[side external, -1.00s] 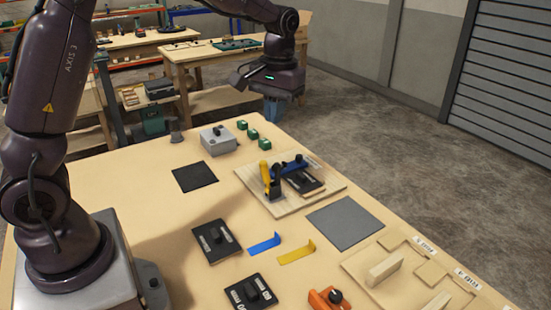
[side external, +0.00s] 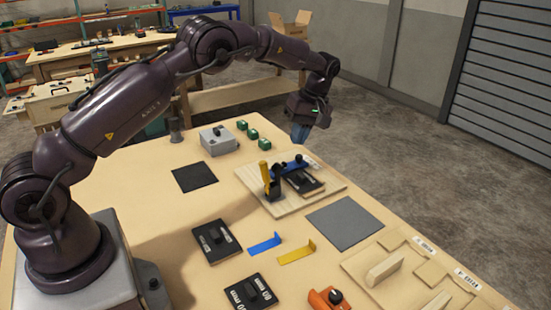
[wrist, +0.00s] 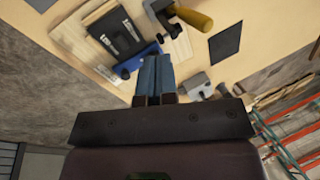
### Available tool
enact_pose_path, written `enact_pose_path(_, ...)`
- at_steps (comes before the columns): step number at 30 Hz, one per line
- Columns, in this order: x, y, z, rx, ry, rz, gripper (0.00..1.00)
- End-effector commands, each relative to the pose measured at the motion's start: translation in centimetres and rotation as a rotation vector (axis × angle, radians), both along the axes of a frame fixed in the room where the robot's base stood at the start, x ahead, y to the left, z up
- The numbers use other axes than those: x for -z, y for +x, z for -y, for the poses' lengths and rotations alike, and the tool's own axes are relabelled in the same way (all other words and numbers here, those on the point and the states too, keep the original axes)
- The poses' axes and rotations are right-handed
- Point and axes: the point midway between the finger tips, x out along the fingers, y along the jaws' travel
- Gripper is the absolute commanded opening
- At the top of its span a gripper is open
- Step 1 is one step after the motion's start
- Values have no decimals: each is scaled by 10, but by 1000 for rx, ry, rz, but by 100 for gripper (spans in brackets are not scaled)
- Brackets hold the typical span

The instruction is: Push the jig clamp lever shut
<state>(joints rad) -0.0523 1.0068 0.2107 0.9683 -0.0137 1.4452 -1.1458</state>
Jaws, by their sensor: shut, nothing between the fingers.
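The jig clamp lever (side external: 264,172) has a yellow handle and stands upright on its dark clamp body (side external: 273,190) on the wooden jig board (side external: 290,206). The yellow handle (wrist: 192,18) also shows in the wrist view, at the top. A blue part (side external: 293,164) and a black labelled block (side external: 303,181) sit on the board beside the clamp. My gripper (side external: 299,138) has blue fingers, is shut and empty, and hangs above the far side of the board, right of and beyond the lever. Its fingers (wrist: 154,75) point toward the board in the wrist view.
A grey box (side external: 218,139) with a knob and several green blocks (side external: 253,134) stand behind the board. A grey mat (side external: 344,222) lies to its right. Black labelled plates (side external: 216,241), a blue bracket (side external: 264,244) and a yellow bracket (side external: 297,252) lie in front.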

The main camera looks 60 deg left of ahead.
Motion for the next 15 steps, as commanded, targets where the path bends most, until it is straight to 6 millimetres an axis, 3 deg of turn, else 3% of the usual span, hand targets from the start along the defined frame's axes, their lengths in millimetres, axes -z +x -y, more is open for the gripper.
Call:
enact_pose_path(7, 54, -17, -6, 0, -2, -5, 0)
enact_pose_path(15, 57, -44, -16, 1, -1, 1, 0)
